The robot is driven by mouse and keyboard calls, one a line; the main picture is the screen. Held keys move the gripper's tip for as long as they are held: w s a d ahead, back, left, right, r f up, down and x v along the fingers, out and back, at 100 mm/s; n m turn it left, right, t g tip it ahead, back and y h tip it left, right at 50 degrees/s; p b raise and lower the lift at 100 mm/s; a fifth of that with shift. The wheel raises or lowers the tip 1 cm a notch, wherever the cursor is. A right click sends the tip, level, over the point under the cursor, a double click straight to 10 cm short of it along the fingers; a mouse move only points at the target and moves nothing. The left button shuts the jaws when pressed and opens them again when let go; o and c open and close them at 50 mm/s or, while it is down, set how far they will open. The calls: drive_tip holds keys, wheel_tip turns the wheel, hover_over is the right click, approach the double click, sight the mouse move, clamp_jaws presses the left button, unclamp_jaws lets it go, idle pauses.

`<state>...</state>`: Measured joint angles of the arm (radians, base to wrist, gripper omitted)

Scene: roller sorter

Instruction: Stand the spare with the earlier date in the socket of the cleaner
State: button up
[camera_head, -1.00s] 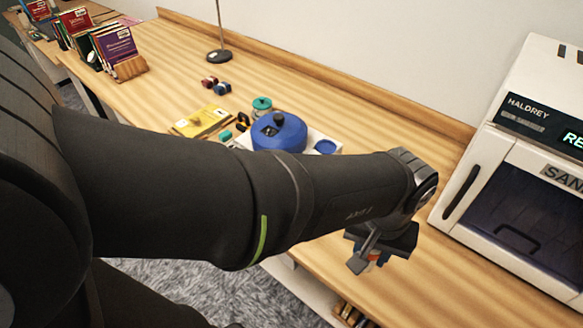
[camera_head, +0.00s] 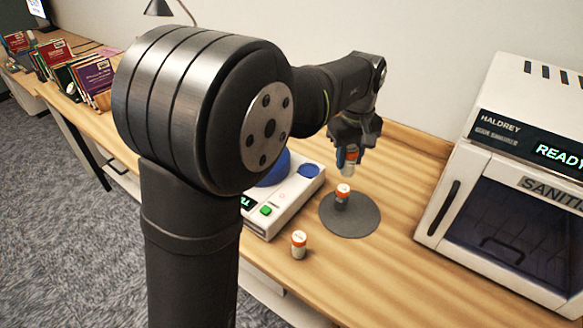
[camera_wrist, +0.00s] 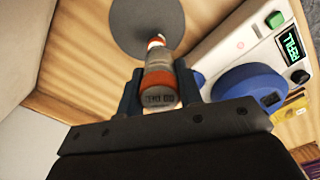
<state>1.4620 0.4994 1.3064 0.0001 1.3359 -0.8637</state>
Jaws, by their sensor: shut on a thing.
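My gripper (camera_head: 347,160) is shut on a small cylinder (camera_head: 350,157) with an orange band and a grey lower part. In the wrist view the held cylinder (camera_wrist: 160,80) shows orange bands and a grey end with markings too small to read surely. A second orange-and-white-topped cylinder (camera_head: 342,198) stands upright on a round grey disc (camera_head: 368,220), below the held one. A third like cylinder (camera_head: 298,246) stands on the table at the disc's front left. The white cleaner (camera_head: 288,208) has a blue dome (camera_head: 275,171); no socket can be made out. Dates are unreadable here.
The cleaner carries a green button (camera_head: 266,210), a lit display and a round blue part (camera_head: 310,170). A white sanitizer cabinet (camera_head: 510,190) reading READY stands at right. Upright books (camera_head: 95,78) stand far left. The table right of the disc is clear.

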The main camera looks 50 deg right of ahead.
drive_tip(key=w+d+f, duration=0.1)
drive_tip(key=w+f, duration=0.1)
drive_tip(key=w, duration=0.2)
drive_tip(key=w+d+f, duration=0.1)
drive_tip(key=w+f, duration=0.1)
drive_tip(key=w, duration=0.2)
drive_tip(key=w+d+f, duration=0.1)
drive_tip(key=w+f, duration=0.1)
drive_tip(key=w, duration=0.2)
drive_tip(key=shift+w+d+f, duration=0.1)
drive_tip(key=shift+w+f, duration=0.2)
drive_tip(key=shift+f, duration=0.1)
drive_tip(key=shift+w+f, duration=0.1)
drive_tip(key=shift+f, duration=0.05)
wheel_tip(320, 180, down, 4)
drive_tip(key=shift+r, duration=0.1)
drive_tip(key=shift+f, duration=0.25)
